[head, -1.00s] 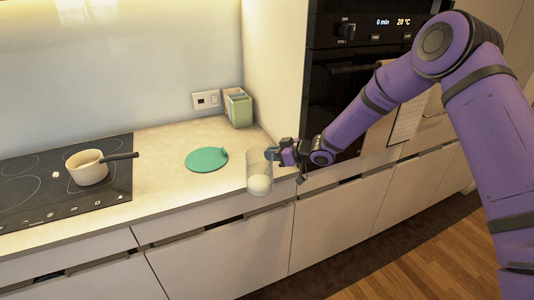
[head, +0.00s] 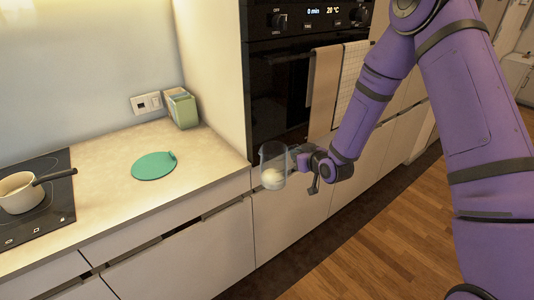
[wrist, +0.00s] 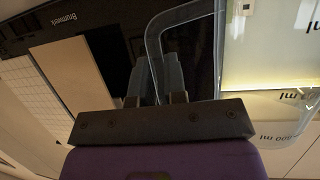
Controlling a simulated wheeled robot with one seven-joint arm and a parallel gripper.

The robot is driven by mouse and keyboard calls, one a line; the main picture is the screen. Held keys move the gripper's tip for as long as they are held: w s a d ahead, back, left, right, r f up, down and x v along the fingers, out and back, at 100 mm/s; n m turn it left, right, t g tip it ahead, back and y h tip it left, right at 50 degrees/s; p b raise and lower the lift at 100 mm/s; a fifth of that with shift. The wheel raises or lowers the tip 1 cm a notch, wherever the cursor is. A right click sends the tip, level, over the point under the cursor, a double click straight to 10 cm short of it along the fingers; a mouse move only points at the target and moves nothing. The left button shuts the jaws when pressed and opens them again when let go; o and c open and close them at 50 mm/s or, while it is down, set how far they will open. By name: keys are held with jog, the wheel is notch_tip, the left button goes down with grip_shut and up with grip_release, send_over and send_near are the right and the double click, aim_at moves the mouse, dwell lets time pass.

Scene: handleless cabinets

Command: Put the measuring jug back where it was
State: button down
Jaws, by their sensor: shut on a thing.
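The measuring jug (head: 272,167) is clear, with something pale in its bottom. In the head view it is upright in the air, in front of the cabinet fronts and right of the counter's end. My gripper (head: 298,158) is at the jug's right side and shut on it. In the wrist view, the gripper (wrist: 158,98) is close against the jug's clear wall (wrist: 268,105), where printed "ml" marks show.
The counter (head: 200,165) holds a round green board (head: 154,165) and a green box (head: 182,108) by the wall. A pot (head: 20,192) stands on the black hob (head: 48,210). The oven (head: 280,90) has towels (head: 335,85) hanging on it. The counter's front right is clear.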

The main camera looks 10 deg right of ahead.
jog(key=s+d+m+t+h, duration=0.1)
jog(key=d+m+h, duration=0.4)
jog(key=d, duration=0.8)
jog(key=shift+s+f+h, duration=0.3)
jog(key=shift+s+h, duration=0.05)
jog(key=shift+h, duration=0.15)
